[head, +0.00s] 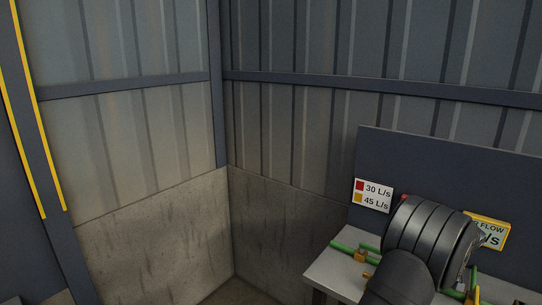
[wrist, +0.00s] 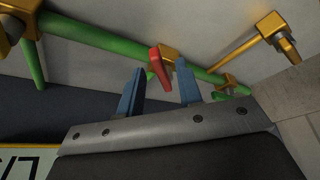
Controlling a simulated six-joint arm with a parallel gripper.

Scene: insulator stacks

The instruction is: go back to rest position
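My gripper (wrist: 161,70) shows in the wrist view with its two blue fingers spread apart. A red valve handle (wrist: 157,64) on a brass fitting (wrist: 172,52) shows in the gap between the fingertips; there is space between it and each finger, and I cannot tell how deep it sits between them. Nothing is gripped. In the head view my black arm fills the lower right over the bench, and hides the gripper and the red handle.
Green pipes (wrist: 105,45) with brass fittings run close to the fingers. In the head view the bench (head: 335,274) carries green pipes (head: 343,246), with a red and yellow flow sign (head: 373,195) and a partly hidden yellow-framed display (head: 490,232) behind. The corner left of the bench is clear.

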